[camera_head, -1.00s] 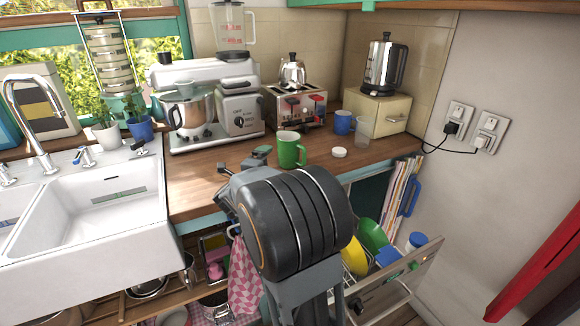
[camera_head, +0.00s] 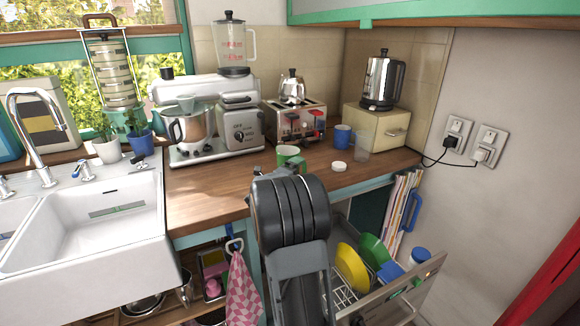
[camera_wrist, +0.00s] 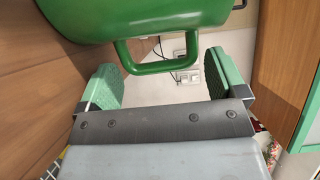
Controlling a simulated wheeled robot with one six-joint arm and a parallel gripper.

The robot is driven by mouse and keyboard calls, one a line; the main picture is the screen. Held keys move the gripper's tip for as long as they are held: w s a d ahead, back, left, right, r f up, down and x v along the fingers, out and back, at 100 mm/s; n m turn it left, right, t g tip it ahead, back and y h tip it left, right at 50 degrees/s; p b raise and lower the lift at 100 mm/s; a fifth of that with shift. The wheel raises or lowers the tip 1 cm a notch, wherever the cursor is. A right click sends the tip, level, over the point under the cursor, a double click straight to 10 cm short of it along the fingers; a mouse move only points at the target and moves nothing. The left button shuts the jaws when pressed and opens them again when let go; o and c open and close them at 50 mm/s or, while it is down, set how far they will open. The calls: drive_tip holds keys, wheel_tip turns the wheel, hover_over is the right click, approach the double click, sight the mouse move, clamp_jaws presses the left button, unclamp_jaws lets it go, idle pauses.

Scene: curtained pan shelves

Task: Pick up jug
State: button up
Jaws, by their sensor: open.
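The green jug (camera_head: 290,154), mug-like with a handle, stands on the wooden counter; my arm hides its lower part in the head view. In the wrist view its green body (camera_wrist: 150,18) fills the top of the picture, and its looped handle (camera_wrist: 156,68) hangs down between my fingers. My gripper (camera_wrist: 162,78) is open, with one green-padded finger on each side of the handle. A gap shows between each pad and the handle. In the head view the gripper is hidden behind my arm.
A blue mug (camera_head: 342,134), a clear glass (camera_head: 362,148) and a white lid (camera_head: 339,167) stand right of the jug. A toaster (camera_head: 296,122) and a mixer (camera_head: 207,120) stand behind. The counter to the left (camera_head: 215,188) is clear.

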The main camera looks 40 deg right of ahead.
drive_tip(key=shift+w+d+p, duration=0.2)
drive_tip(key=shift+w+d, duration=0.05)
drive_tip(key=shift+d, duration=0.85)
drive_tip(key=shift+w+d+p, duration=0.15)
drive_tip(key=shift+w+d, duration=0.05)
drive_tip(key=shift+d, duration=0.85)
drive_tip(key=shift+c, duration=0.3)
drive_tip(key=c, duration=0.9)
